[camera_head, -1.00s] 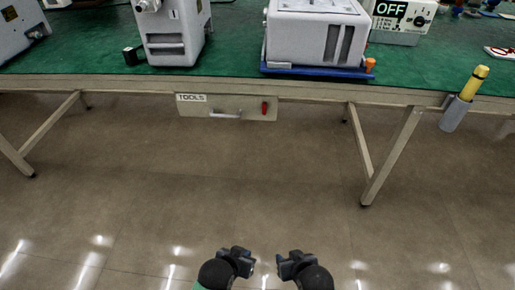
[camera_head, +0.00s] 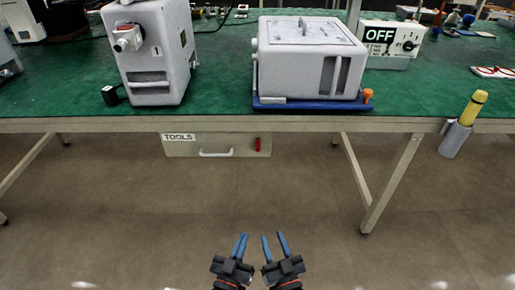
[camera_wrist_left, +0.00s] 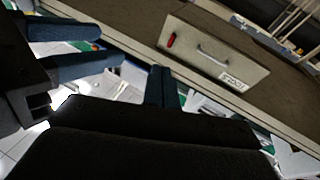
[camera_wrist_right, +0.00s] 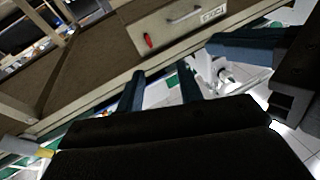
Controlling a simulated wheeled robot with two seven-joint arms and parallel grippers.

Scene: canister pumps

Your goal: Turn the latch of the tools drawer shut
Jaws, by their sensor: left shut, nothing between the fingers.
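The tools drawer (camera_head: 185,149) hangs under the table's front edge, with a TOOLS label (camera_head: 179,137) and a pale handle (camera_head: 216,153). Its red latch (camera_head: 257,144) stands upright on the right of the drawer front in the head view. The latch also shows in the left wrist view (camera_wrist_left: 171,40) and the right wrist view (camera_wrist_right: 148,40). My left gripper (camera_head: 241,236) is shut and empty, below and in front of the drawer.
The green-topped table (camera_head: 220,104) carries a grey pump (camera_head: 160,60), a larger grey unit (camera_head: 305,60) on a blue base, and an OFF box (camera_head: 385,40). A table leg (camera_head: 393,180) stands right of the drawer. A yellow-topped holder (camera_head: 457,138) hangs further right. The floor before the drawer is clear.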

